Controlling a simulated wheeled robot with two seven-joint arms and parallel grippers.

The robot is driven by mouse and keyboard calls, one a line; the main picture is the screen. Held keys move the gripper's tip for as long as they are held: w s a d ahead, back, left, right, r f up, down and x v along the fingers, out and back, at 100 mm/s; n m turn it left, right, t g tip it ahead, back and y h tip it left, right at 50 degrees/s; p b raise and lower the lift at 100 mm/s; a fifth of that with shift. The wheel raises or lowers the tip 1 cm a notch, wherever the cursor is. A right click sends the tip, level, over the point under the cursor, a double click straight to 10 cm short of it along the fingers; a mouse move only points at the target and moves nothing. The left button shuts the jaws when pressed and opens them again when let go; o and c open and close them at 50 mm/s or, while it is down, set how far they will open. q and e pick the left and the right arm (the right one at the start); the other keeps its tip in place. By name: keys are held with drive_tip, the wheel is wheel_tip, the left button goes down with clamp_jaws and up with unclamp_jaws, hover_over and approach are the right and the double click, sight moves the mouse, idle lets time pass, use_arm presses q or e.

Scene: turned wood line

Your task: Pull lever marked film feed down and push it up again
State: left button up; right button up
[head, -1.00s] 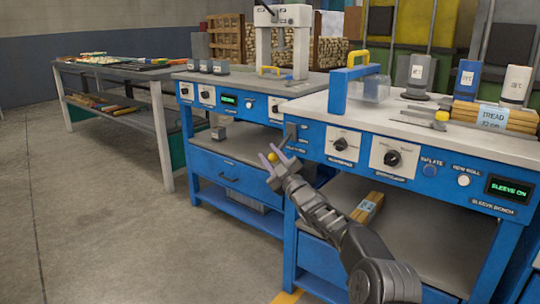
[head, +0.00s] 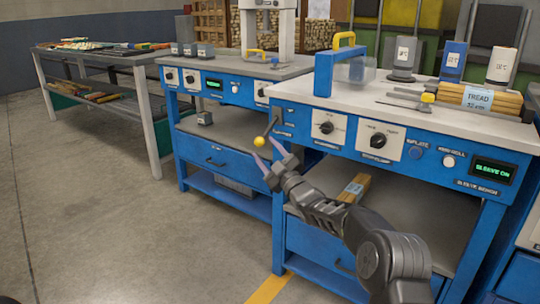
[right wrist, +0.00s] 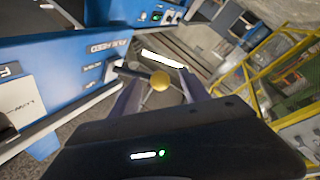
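The lever is a dark rod with a yellow ball knob (head: 259,142), sticking out and down from the left end of the blue sleeve bench front. In the right wrist view the knob (right wrist: 160,82) shows between the spread fingers, with the rod running left to the blue panel. No finger visibly touches it. My left gripper is not in view.
Dials (head: 327,128) sit right of the lever. Another blue bench (head: 225,72) stands behind left. Open floor (head: 110,230) lies at left.

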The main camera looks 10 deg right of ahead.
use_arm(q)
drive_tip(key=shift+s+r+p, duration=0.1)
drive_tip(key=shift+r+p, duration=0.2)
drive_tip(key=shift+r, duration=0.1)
use_arm(e)
drive_tip(key=shift+s+r, duration=0.15)
drive_tip(key=shift+s, duration=1.8)
